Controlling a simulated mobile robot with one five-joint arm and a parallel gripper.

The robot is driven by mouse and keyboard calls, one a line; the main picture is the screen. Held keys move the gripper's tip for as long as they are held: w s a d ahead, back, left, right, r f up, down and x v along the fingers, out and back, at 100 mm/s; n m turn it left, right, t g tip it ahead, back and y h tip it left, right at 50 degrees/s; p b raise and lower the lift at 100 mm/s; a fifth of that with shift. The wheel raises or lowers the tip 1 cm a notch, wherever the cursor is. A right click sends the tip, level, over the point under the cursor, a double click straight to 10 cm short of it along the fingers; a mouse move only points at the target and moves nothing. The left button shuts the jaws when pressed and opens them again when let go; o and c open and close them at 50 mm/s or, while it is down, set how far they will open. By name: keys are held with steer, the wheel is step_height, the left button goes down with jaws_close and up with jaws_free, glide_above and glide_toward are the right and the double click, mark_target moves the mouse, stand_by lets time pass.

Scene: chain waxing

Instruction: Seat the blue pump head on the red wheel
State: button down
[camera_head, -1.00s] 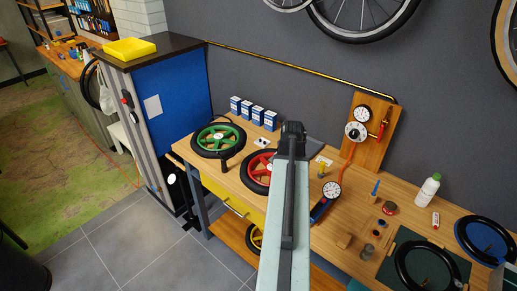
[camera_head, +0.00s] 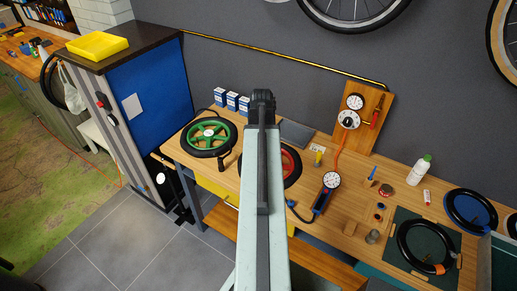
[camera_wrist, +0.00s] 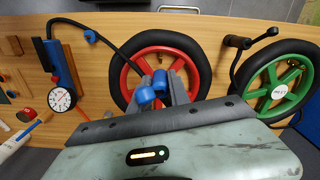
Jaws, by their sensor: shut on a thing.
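The red wheel (camera_wrist: 165,39) lies flat on the workbench with a black tyre; in the head view its right part (camera_head: 296,162) shows beside my arm. My gripper (camera_wrist: 164,88) is over the wheel's middle in the wrist view. It is shut on the blue pump head (camera_wrist: 147,95), whose black hose runs back to the blue pump with a dial gauge (camera_wrist: 62,98). The pump also shows in the head view (camera_head: 323,198).
A green wheel (camera_head: 208,136) with a crank beside it lies left of the red one. Small blue boxes (camera_head: 231,101) stand behind. A board with gauges (camera_head: 362,115) leans on the wall at right.

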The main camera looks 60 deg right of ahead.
steer(key=shift+a+f+b, duration=0.1)
steer(key=shift+f+b, duration=2.9)
steer(key=shift+f, duration=0.15)
steer(key=shift+f+b, duration=1)
steer(key=c, duration=1.1)
jaws_free()
steer(key=shift+c, duration=0.2)
step_height(320, 180, up, 8)
steer(key=p, duration=0.8)
